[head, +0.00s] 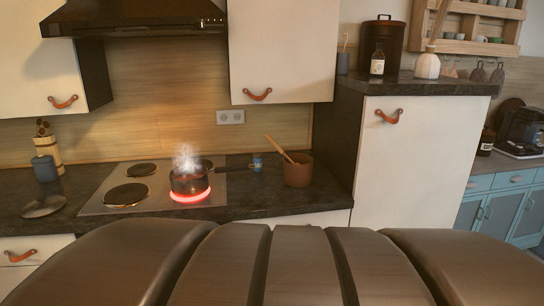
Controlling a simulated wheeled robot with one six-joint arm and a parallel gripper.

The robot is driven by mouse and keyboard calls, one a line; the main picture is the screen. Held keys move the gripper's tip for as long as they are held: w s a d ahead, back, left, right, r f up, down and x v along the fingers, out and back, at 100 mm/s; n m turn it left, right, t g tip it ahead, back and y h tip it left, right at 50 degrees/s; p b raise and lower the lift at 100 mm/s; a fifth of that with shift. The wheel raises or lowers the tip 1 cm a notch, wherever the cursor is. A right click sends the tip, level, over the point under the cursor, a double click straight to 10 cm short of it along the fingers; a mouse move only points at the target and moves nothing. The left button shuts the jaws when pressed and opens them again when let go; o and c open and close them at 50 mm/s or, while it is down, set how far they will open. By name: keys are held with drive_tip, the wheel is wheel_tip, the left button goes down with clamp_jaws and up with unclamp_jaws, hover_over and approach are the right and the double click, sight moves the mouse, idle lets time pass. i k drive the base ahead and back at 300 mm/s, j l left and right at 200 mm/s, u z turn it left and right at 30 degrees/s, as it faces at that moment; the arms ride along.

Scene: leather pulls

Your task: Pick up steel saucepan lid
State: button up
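The steel saucepan lid (44,206) lies on the dark worktop at the far left, left of the hob. It looks like a dull grey disc with a small knob on top. Nothing covers it, and it sits apart from the hob edge. A steaming saucepan (188,184) without a lid stands on a glowing red ring, its handle pointing right. My gripper is not in view.
The hob (99,204) has several dark plates. A blue-grey cup (45,169) and a utensil holder stand behind the lid. A brown pot (298,171) with a wooden spoon stands right of the hob. A large brown ribbed shape (297,268) fills the foreground.

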sight(43, 206)
drive_tip(key=u, duration=1.3)
